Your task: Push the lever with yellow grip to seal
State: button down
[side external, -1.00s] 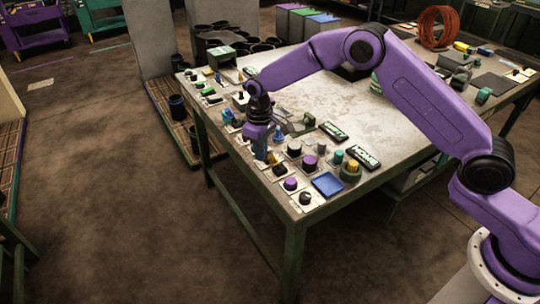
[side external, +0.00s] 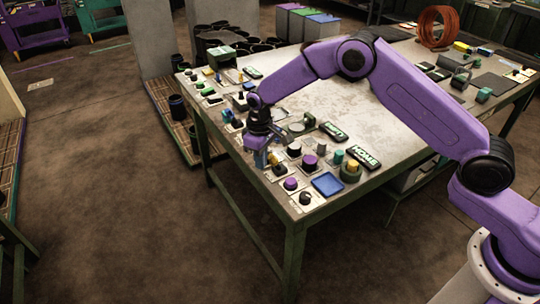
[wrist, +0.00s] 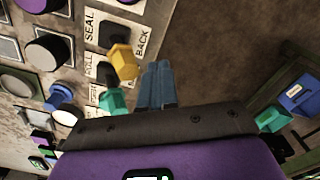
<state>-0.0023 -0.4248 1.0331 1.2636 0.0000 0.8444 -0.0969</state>
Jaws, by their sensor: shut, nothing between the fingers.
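The lever with a yellow grip (wrist: 124,62) stands on a panel in the wrist view, left of my fingertips. Its plate has the word SEAL (wrist: 91,25) on the upper left side and BACK (wrist: 142,43) on the right side. My gripper (wrist: 160,68) is shut and empty, its blue fingers side by side just right of the yellow grip; a small gap seems to show between them. In the side view my gripper (side external: 259,161) is low over the front-left edge of the table, and the yellow grip (side external: 273,158) is small beside it.
A lever with a teal grip (wrist: 113,101) stands close below the yellow one. A blue knob (wrist: 61,97) and a dark round knob (wrist: 47,52) are farther left. A blue tray (side external: 327,184) sits near the table corner. The middle of the tabletop (side external: 345,105) is clear.

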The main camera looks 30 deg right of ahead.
jog(key=shift+d, duration=0.2)
jog(key=shift+d, duration=0.75)
